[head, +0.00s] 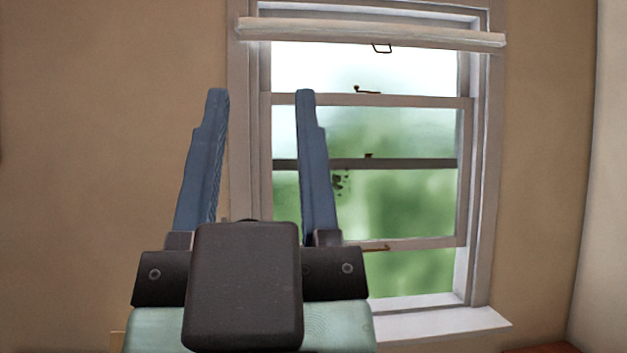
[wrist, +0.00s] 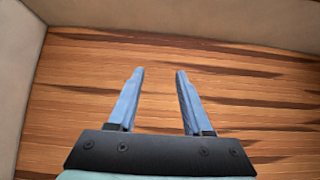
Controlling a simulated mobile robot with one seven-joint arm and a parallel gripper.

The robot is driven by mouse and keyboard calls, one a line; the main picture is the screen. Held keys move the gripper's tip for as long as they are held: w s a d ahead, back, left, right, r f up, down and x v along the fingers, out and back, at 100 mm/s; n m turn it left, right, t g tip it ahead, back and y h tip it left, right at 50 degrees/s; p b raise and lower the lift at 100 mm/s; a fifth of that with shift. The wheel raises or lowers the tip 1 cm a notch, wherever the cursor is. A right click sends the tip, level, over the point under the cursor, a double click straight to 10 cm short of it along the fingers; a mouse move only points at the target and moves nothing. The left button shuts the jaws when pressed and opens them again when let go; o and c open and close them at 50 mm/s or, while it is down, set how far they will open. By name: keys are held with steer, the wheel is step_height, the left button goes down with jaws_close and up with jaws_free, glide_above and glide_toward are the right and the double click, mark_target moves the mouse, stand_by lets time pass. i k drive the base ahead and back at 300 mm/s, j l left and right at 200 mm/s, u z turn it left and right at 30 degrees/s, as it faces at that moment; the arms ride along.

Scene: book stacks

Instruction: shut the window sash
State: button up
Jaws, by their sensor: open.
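The window sash (head: 400,244) is raised in the window frame (head: 481,190) in the head view. A gap with green outdoors shows between its bottom rail and the sill (head: 435,322). A small brass-coloured lift (head: 376,249) sits on the bottom rail, partly hidden by my gripper. My gripper (head: 262,95) is open and empty, its two blue fingers pointing up in front of the window's left side. It looks apart from the sash, though the depth is hard to judge. In the wrist view my gripper (wrist: 158,72) is open above a wood floor, with no sash in sight.
A rolled blind (head: 370,33) hangs across the top of the window. Tan walls (head: 545,150) stand on both sides, with a corner at the right. The wood floor (wrist: 240,95) in the wrist view is bare, bounded by walls.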

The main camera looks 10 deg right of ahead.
mark_target(266, 99)
steer(key=i+l, duration=0.2)
steer(key=i, duration=0.3)
steer(key=i+l, duration=0.2)
steer(key=i, duration=0.35)
steer(key=i+l, duration=0.2)
steer(key=i, duration=0.3)
steer(key=i+l, duration=0.15)
steer(key=i, duration=0.4)
steer(key=i+l, duration=0.2)
steer(key=i, duration=0.3)
steer(key=l+z, duration=0.05)
